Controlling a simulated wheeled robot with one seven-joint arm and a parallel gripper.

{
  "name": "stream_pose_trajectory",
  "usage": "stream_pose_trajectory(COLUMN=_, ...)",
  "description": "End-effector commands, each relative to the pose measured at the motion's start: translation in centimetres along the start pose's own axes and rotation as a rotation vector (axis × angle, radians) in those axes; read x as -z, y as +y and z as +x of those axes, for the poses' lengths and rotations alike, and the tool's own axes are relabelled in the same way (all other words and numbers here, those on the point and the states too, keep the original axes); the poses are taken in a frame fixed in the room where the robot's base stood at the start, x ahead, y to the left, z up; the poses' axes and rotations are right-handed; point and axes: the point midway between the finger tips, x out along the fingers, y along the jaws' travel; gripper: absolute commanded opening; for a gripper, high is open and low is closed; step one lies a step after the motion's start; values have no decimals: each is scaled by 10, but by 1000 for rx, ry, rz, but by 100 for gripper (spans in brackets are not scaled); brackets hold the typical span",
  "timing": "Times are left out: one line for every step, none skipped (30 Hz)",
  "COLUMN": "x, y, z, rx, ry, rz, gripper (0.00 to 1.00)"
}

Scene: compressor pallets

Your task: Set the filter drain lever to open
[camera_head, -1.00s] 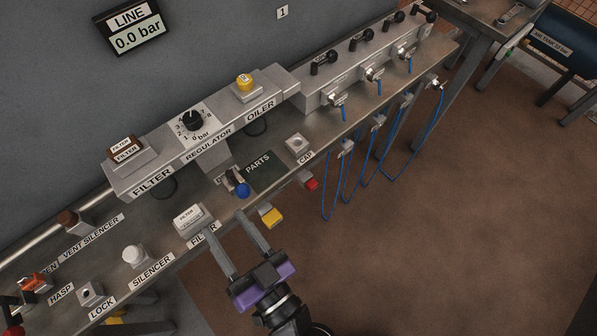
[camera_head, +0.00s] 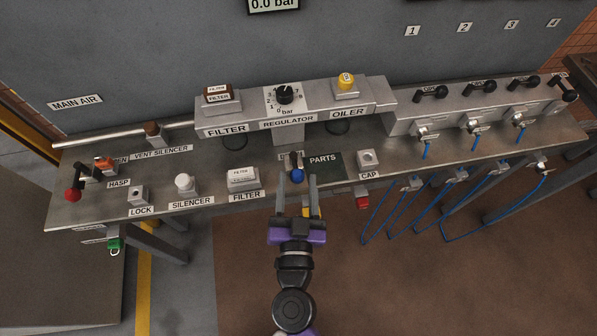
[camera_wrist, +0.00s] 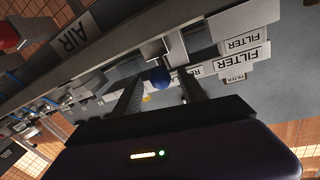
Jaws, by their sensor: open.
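A lever with a blue ball knob (camera_head: 297,175) sits at the bench's front edge, below the regulator and left of the PARTS mat. A small label behind it is too small to read. My gripper (camera_head: 297,187) points at it from the front, fingers apart, one on each side of the knob in the picture. In the wrist view the blue knob (camera_wrist: 160,78) shows between the two finger ends (camera_wrist: 160,90). I cannot tell how deep the knob sits between the fingers, and no grip on it shows.
The FILTER block (camera_head: 243,179) stands left of the lever. The PARTS mat (camera_head: 324,166) and CAP holder (camera_head: 368,160) are to its right. The regulator unit (camera_head: 285,97) overhangs behind.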

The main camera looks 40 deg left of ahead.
Motion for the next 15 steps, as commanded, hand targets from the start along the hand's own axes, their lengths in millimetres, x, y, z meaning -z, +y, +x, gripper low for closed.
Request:
stream_pose_trajectory(x=0, y=0, z=8, rx=1, ry=1, rz=-1, gripper=50)
stream_pose_trajectory(x=0, y=0, z=11, rx=0, ry=2, rz=-1, gripper=50)
stream_pose_trajectory(x=0, y=0, z=15, rx=0, ry=1, rz=-1, gripper=50)
stream_pose_trajectory(x=0, y=0, z=18, rx=0, ry=0, rz=-1, gripper=50)
stream_pose_trajectory(x=0, y=0, z=20, rx=0, ry=0, rz=0, gripper=50)
stream_pose_trajectory(x=0, y=0, z=22, rx=0, ry=0, rz=0, gripper=50)
stream_pose_trajectory(x=0, y=0, z=24, rx=0, ry=0, rz=0, gripper=50)
stream_pose_trajectory(x=0, y=0, z=24, rx=0, ry=0, rz=0, gripper=50)
stream_pose_trajectory(x=0, y=0, z=25, rx=0, ry=0, rz=0, gripper=50)
stream_pose_trajectory(x=0, y=0, z=25, rx=0, ry=0, rz=0, gripper=50)
stream_pose_trajectory(x=0, y=0, z=26, rx=0, ry=0, rz=0, gripper=50)
stream_pose_trajectory(x=0, y=0, z=26, rx=0, ry=0, rz=-1, gripper=50)
stream_pose_trajectory(x=0, y=0, z=26, rx=0, ry=0, rz=-1, gripper=50)
stream_pose_trajectory(x=0, y=0, z=25, rx=0, ry=0, rz=-1, gripper=50)
stream_pose_trajectory(x=0, y=0, z=25, rx=0, ry=0, rz=0, gripper=50)
